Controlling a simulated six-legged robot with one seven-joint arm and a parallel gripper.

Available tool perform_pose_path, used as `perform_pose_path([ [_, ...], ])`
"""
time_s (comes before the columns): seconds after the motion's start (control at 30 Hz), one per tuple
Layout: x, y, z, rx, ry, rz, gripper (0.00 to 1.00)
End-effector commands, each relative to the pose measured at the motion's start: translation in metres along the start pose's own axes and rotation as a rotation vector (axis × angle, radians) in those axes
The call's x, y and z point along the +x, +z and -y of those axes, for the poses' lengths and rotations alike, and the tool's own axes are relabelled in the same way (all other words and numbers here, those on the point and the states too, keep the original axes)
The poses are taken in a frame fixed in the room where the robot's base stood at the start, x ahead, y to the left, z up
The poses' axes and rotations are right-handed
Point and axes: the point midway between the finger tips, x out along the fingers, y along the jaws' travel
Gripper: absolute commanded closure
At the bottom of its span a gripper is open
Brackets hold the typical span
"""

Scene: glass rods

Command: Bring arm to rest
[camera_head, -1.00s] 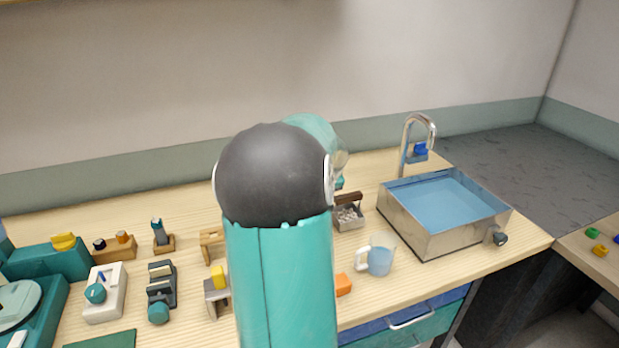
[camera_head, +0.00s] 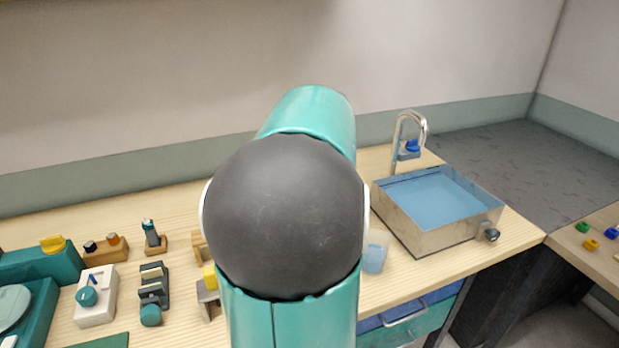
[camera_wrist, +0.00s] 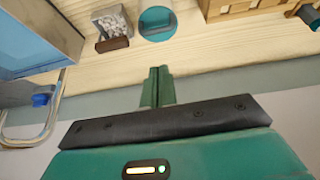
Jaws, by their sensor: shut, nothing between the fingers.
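My arm (camera_head: 310,125) rises in the middle of the head view, teal with a large dark grey joint in front. My gripper is hidden behind it there. In the wrist view my gripper (camera_wrist: 157,88) shows as two green fingers side by side, shut and empty. The fingers appear apart from the things on the bench; their height above it is hard to judge.
A wooden bench (camera_head: 185,200) runs along the wall. A sink (camera_head: 400,222) with a tap (camera_head: 397,140) stands right; a light blue mug (camera_head: 374,258) is partly covered by my arm.

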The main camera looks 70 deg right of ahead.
Motion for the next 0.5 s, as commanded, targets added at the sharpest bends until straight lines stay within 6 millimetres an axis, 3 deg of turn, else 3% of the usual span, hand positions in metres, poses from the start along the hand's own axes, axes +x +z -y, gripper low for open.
perform_pose_path([
  [0.13, -0.0126, 0.001, 0.0002, -0.001, 0.0, -0.001, 1.0],
  [0.5, -0.0145, 0.0013, 0.0078, -0.007, -0.009, -0.001, 1.0],
])
